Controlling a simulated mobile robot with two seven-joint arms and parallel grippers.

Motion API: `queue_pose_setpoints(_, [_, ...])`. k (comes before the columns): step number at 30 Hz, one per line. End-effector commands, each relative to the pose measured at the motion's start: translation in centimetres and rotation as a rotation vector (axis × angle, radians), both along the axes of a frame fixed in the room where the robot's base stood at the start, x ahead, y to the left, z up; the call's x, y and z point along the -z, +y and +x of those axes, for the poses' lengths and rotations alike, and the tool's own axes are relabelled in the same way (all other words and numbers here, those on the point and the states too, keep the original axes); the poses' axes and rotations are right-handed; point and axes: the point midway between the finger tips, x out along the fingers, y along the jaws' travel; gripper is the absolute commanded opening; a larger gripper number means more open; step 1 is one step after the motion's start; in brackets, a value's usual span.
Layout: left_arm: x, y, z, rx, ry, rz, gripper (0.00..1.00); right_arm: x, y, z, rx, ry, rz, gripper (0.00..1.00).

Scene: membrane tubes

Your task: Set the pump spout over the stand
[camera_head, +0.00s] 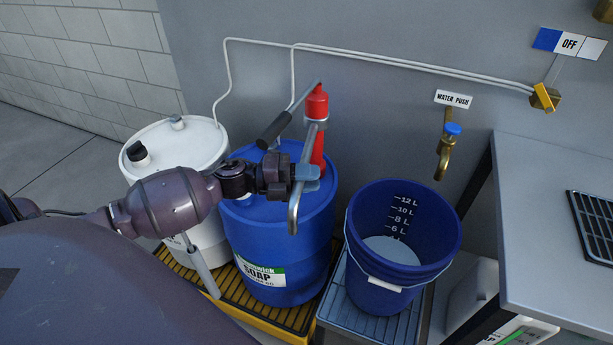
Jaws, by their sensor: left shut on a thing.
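The red hand pump (316,105) stands on the blue soap drum (285,225). Its grey spout (293,215) comes out from the pump top, runs toward the camera and bends down, with its tip in front of the drum's upper side. My left gripper (305,172) is shut on the spout near its bend. The blue-grey slatted stand (365,318) is on the floor right of the drum, with a blue bucket (355,235) on it. The spout tip is left of the bucket and stand, not above them. My right gripper is not in view.
A white drum (165,145) stands left of the blue drum, both on a yellow-edged pallet (265,318). A brass tap (445,150) sticks out of the wall above the bucket's right side. A grey table (545,230) is at right. The pump's black handle (273,131) points left.

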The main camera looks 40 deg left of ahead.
Motion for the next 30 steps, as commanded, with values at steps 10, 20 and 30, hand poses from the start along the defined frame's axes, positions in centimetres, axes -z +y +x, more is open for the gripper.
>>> queue_pose_setpoints(10, [-0.8,-3.4,2.5,-0.181,-0.005,-0.006,0.00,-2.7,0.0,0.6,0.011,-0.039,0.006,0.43])
queue_pose_setpoints(20, [-0.4,-7.6,7.2,-0.459,0.000,-0.009,0.00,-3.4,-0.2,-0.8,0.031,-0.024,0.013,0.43])
queue_pose_setpoints(30, [0.1,-9.5,11.3,-0.666,0.005,-0.005,0.00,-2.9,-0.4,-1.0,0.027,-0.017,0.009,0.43])
